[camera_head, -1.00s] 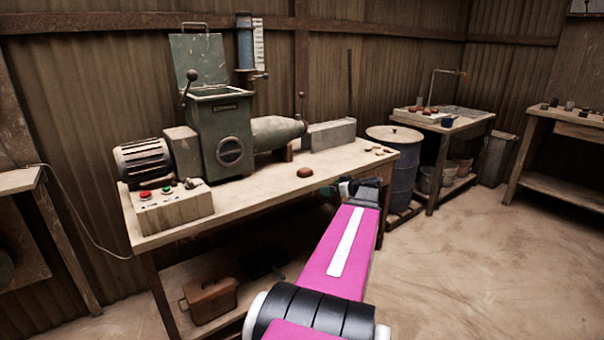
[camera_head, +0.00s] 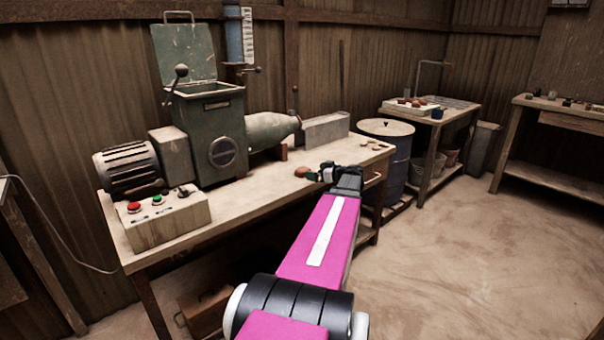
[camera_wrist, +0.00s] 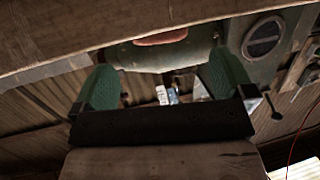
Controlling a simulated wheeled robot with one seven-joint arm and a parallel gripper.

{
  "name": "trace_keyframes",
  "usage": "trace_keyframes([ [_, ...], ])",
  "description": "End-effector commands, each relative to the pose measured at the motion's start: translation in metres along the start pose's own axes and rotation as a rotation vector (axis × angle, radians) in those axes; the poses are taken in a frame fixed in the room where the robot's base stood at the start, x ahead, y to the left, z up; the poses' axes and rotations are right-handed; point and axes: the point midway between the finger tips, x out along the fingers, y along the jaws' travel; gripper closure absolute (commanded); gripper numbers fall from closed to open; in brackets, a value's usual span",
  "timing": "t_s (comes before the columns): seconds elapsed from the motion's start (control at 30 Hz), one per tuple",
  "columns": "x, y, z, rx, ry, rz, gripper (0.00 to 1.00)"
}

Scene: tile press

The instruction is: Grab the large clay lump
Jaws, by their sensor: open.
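The large clay lump (camera_head: 303,171) is a rounded brown piece on the workbench (camera_head: 250,190), just left of my gripper in the head view. In the upside-down wrist view, a reddish-brown lump (camera_wrist: 160,38) shows at the bench edge, roughly in line with the space between the fingers. My gripper (camera_wrist: 165,72) is open, with two green-padded fingers apart and nothing between them. In the head view my gripper (camera_head: 325,173) is beside the lump at the bench's front side; whether it touches the lump I cannot tell.
A green press machine (camera_head: 210,120) with a tapered nozzle stands behind the lump. A control box (camera_head: 165,218) with red and green buttons sits at the bench's left end. Small clay bits (camera_head: 375,146) lie at the right end. A blue drum (camera_head: 393,165) stands beyond. Open floor lies at right.

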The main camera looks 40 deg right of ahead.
Motion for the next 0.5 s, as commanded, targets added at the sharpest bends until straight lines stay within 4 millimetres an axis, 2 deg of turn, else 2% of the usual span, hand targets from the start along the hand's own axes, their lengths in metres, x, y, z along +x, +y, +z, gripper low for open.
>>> trace_keyframes([
  [0.1,0.016,0.001,0.0,0.001,0.0,-0.002,0.0],
  [0.37,0.034,0.002,0.001,0.001,0.0,-0.001,0.0],
  [0.5,0.055,0.003,0.001,0.0,0.0,-0.002,0.0],
])
